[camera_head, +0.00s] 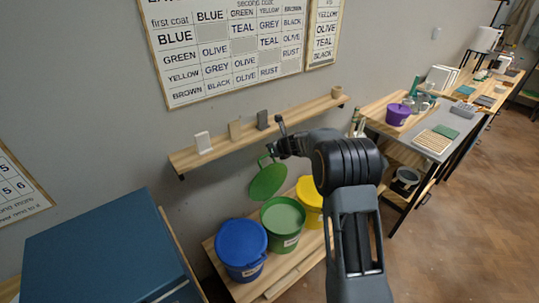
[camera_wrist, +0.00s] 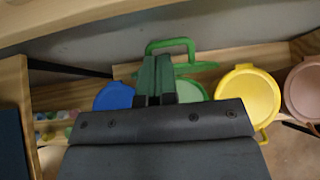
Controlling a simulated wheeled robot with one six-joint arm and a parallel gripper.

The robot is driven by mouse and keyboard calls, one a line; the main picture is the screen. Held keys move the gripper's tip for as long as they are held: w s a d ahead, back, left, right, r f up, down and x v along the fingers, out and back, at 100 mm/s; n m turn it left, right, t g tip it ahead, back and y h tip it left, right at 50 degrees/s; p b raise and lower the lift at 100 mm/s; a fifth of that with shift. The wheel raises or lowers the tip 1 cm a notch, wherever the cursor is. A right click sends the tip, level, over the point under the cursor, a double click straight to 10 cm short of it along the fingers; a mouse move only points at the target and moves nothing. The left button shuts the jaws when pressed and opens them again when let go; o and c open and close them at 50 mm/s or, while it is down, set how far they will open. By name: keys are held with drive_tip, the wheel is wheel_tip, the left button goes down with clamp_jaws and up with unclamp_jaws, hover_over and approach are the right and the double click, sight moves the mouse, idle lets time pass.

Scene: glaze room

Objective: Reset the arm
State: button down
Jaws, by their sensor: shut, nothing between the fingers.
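My gripper (camera_head: 272,152) is at the end of my arm, in front of the wall shelf's lower edge and above the buckets. In the wrist view its two fingers (camera_wrist: 156,78) are together with nothing between them. A green lid (camera_head: 268,183) is tilted up close below the gripper, behind the green bucket (camera_head: 283,216). In the wrist view the lid's handle (camera_wrist: 170,42) shows just beyond the fingertips. I cannot tell whether they touch. The green bucket has no lid on it and shows a pale green inside.
A blue bucket (camera_head: 241,247) and a yellow bucket (camera_head: 309,203) flank the green one on a low wooden shelf (camera_head: 297,272). The wall shelf (camera_head: 230,139) holds several small tiles. A blue box (camera_head: 105,255) stands at left. A worktable with a purple pot (camera_head: 397,115) is at right.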

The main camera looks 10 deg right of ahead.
wheel_tip(320, 180, up, 5)
drive_tip(key=s, duration=0.1)
drive_tip(key=s+f+n+g, duration=0.3)
drive_tip(key=s+n+g, duration=0.2)
drive_tip(key=s+n, duration=1)
drive_tip(key=s+d+r+n+h, duration=0.1)
drive_tip(key=s+r+n, duration=0.2)
drive_tip(key=s+n, duration=0.2)
drive_tip(key=s+d+r+n+h, duration=0.2)
drive_tip(key=s+n, duration=0.3)
drive_tip(key=s, duration=0.6)
drive_tip(key=s+d+r+n+h, duration=0.1)
drive_tip(key=s+r+n, duration=0.3)
drive_tip(key=s, duration=0.4)
drive_tip(key=shift+d+n+h+p, duration=0.3)
drive_tip(key=shift+n+h, duration=0.3)
drive_tip(key=shift+s, duration=0.1)
